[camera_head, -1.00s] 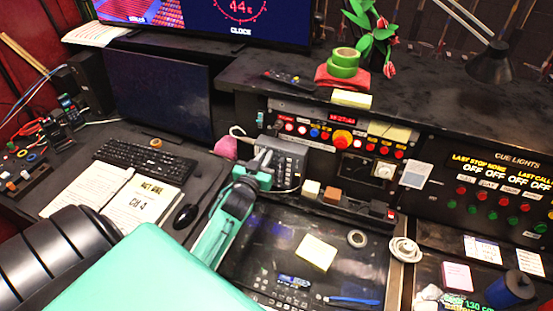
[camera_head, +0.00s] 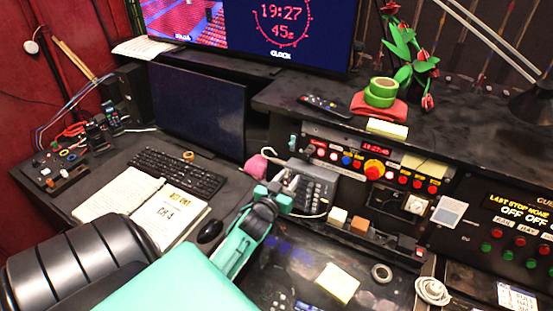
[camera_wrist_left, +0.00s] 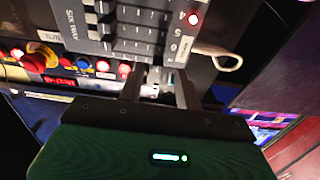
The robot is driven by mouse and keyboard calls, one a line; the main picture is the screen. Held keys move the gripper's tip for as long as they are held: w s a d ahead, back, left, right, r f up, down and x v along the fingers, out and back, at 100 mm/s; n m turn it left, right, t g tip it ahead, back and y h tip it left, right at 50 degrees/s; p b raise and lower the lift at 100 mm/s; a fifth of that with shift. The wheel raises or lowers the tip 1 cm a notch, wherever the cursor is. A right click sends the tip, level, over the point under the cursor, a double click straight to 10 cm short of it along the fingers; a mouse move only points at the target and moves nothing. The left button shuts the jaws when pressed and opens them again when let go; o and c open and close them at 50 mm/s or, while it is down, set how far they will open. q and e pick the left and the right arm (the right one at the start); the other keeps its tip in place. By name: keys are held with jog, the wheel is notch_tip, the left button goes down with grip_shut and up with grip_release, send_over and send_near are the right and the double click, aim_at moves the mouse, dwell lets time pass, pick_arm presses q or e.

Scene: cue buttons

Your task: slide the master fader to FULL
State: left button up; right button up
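The grey fader box (camera_head: 318,187) stands on the desk below the panel of lit buttons. It fills the top of the left wrist view (camera_wrist_left: 130,30), with rows of slots, a "SIX WAY" label and a lit red lamp (camera_wrist_left: 193,19). My left gripper (camera_head: 280,190) is at the near left side of the box. In the wrist view its two dark fingers (camera_wrist_left: 160,85) are apart, at the box's edge, with a small pale piece between them that I cannot identify. I cannot tell whether they touch it. The master fader's knob and its position cannot be made out. My right gripper is not in view.
The button panel (camera_head: 375,165) rises behind the box. A pink object (camera_head: 256,166) and a pale cable are close to my left gripper. A keyboard (camera_head: 180,172), mouse (camera_head: 210,231) and open script (camera_head: 170,215) lie to the left. A yellow note (camera_head: 338,283) lies in front.

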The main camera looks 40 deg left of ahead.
pick_arm(q)
jog(key=b+v, duration=0.4)
jog(key=v, duration=0.9)
jog(key=shift+a+f, duration=0.1)
jog(key=shift+a, duration=0.1)
jog(key=shift+s, duration=0.1)
